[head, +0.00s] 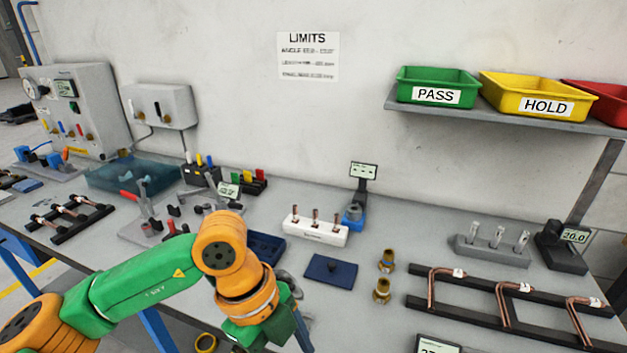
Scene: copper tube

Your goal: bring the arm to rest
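My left arm, in green and orange, comes in from the lower left of the head view and bends down at an orange wrist joint. My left gripper (268,330) is at the bottom edge, over the front part of the workbench (340,325). Its fingers are mostly hidden by the wrist or cut off by the frame, so I cannot tell whether it is open or holds anything. My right arm and gripper are not in view.
A black rack (510,308) with bent copper tubes lies at the right. Brass fittings (386,262), a blue pad (330,269) and a white block (316,231) with copper pieces are near the wrist. Green PASS (438,76) and yellow HOLD (500,86) bins sit on a shelf.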

